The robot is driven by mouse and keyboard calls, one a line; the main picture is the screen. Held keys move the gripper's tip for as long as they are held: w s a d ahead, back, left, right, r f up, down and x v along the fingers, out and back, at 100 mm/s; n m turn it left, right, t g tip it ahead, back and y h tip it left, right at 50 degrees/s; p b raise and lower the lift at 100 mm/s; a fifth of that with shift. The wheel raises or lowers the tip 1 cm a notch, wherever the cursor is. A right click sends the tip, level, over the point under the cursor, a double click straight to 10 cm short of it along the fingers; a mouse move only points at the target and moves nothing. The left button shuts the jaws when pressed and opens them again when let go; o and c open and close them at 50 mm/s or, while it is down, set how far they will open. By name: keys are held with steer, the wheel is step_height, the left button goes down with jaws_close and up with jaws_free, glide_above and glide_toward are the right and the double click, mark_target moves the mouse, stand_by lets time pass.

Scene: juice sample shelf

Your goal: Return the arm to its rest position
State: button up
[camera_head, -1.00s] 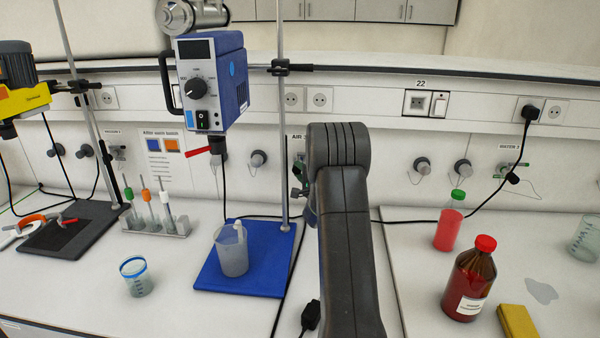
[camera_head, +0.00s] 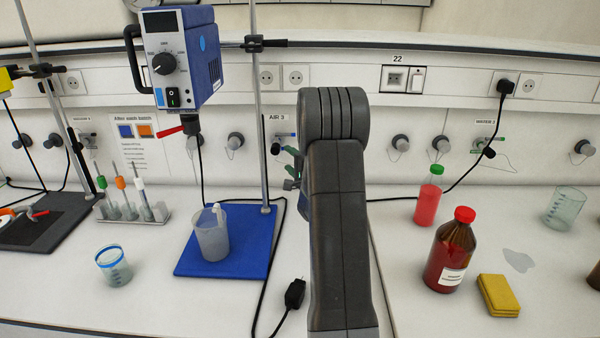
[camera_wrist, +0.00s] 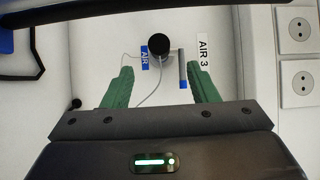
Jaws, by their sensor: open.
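My gripper (camera_wrist: 158,85) shows in the wrist view with its two green fingers apart and nothing between them. It faces the wall panel, with a dark round valve knob (camera_wrist: 159,44) and an "AIR 3" label (camera_wrist: 202,50) beyond the fingertips. In the head view my arm stands upright in the middle of the picture. The gripper (camera_head: 290,168) shows only partly there, as green-grey tips at the left side of the arm; the rest is hidden behind it.
A blue stirrer (camera_head: 180,58) hangs on a stand left of my arm, above a beaker (camera_head: 211,235) on a blue base (camera_head: 258,240). Right of my arm stand a red bottle (camera_head: 428,203), a brown bottle (camera_head: 449,252) and a yellow sponge (camera_head: 498,295). A black plug (camera_head: 294,293) lies close by.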

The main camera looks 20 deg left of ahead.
mark_target(278, 151)
steer(key=b+v, duration=0.1)
steer(key=v, duration=0.5)
steer(key=p+x, duration=0.3)
steer(key=x, duration=1.1)
steer(key=shift+p, duration=0.4)
steer(key=shift+s+d, duration=0.15)
steer(key=shift+s, duration=0.15)
